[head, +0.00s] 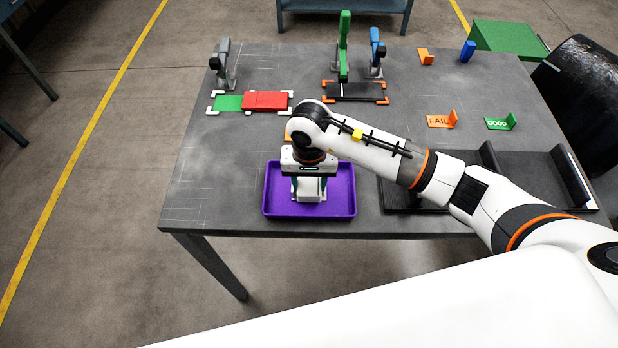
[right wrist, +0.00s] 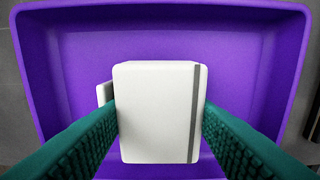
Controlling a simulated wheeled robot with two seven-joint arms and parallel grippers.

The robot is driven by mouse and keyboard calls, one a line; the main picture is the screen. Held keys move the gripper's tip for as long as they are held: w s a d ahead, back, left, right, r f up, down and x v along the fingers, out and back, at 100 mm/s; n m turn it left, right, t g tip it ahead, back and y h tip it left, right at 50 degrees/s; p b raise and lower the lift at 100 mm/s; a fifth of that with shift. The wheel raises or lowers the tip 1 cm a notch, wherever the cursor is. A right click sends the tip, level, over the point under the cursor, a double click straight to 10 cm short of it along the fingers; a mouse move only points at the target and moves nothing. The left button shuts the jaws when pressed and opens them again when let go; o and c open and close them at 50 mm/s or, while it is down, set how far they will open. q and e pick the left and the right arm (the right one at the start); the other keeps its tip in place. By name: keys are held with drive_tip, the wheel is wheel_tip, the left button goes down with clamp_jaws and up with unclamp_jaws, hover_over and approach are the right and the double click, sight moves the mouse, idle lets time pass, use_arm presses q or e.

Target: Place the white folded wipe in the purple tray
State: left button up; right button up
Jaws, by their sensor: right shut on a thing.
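The purple tray (head: 345,202) lies near the front edge of the grey table. In the right wrist view the tray (right wrist: 240,38) fills most of the picture. The white folded wipe (right wrist: 155,112) is a white block with a grey stripe, and it shows in the head view (head: 309,190) too. My right gripper (head: 308,192) is over the tray and shut on the wipe, with a green finger on each side. The wipe is within the tray's outline; I cannot tell whether it touches the tray floor. A small pale piece shows behind the wipe at its left. My left gripper is not in view.
Behind the tray are a red block (head: 266,100) beside a green patch (head: 228,103), and clamps (head: 343,50). FAIL (head: 440,120) and GOOD (head: 500,122) signs stand at right. A dark fixture (head: 535,170) is right of the tray, under my arm. The table left of the tray is clear.

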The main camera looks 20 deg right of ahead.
sight(310, 183)
drive_tip(key=shift+s+f, duration=0.1)
drive_tip(key=shift+f, duration=0.15)
drive_tip(key=o, duration=0.9)
drive_tip(key=shift+o, duration=0.2)
wheel_tip(310, 183, up, 12)
drive_tip(key=b, duration=0.3)
drive_tip(key=shift+b, duration=0.4)
